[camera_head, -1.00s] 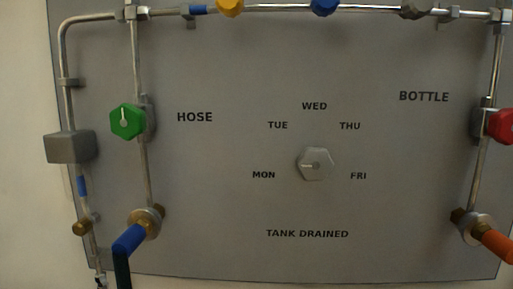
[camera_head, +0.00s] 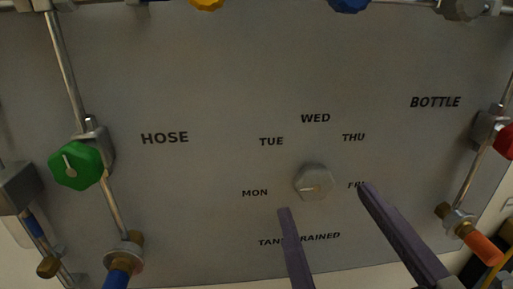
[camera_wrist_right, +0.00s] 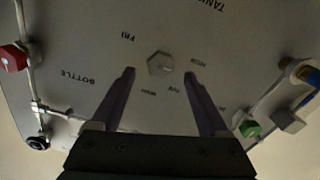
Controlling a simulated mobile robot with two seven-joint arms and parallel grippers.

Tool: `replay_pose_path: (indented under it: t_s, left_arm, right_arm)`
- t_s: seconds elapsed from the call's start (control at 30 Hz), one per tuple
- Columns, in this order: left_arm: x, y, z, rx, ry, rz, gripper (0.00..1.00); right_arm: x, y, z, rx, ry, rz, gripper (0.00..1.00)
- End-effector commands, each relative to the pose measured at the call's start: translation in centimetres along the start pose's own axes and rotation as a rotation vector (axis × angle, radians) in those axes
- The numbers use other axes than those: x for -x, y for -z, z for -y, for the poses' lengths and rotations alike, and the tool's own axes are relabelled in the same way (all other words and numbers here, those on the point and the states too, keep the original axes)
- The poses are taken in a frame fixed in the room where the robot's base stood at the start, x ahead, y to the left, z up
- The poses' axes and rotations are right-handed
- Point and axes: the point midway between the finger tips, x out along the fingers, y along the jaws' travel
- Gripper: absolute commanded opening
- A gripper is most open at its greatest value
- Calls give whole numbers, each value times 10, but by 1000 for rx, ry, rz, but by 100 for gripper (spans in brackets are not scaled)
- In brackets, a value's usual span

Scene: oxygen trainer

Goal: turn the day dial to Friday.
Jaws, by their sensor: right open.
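The day dial (camera_head: 314,182) is a grey hexagonal knob on the grey panel, ringed by the labels MON, TUE, WED, THU and FRI. Its pale pointer mark points left, roughly towards MON. My right gripper (camera_head: 325,198) is open and empty, its two dark fingers reaching up from below. In the head view the fingertips lie to the lower left and right of the dial, covering part of FRI and TANK DRAINED. In the right wrist view the dial (camera_wrist_right: 161,64) sits between and just beyond the fingertips (camera_wrist_right: 159,73). I cannot tell any contact. My left gripper is not in view.
A green knob (camera_head: 76,164) and a blue-handled valve (camera_head: 118,272) are on the left pipe. A red knob (camera_head: 506,140) and an orange handle (camera_head: 482,246) are at right. Yellow (camera_head: 207,3) and blue (camera_head: 349,4) knobs line the top. The panel around the dial is flat.

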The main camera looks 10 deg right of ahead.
Motion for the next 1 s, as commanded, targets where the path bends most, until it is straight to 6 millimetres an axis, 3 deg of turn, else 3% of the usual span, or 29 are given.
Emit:
replay_pose_path:
  t_s: [0.2, 0.53, 1.0]
  left_arm:
    - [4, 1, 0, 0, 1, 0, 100]
    - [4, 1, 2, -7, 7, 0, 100]
    - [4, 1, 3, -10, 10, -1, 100]
  right_arm:
    - [-27, 1, 0, 0, 0, -1, 78]
    - [-31, 0, 0, 0, 1, -1, 78]
    - [-30, 0, 0, 0, 0, -1, 25]
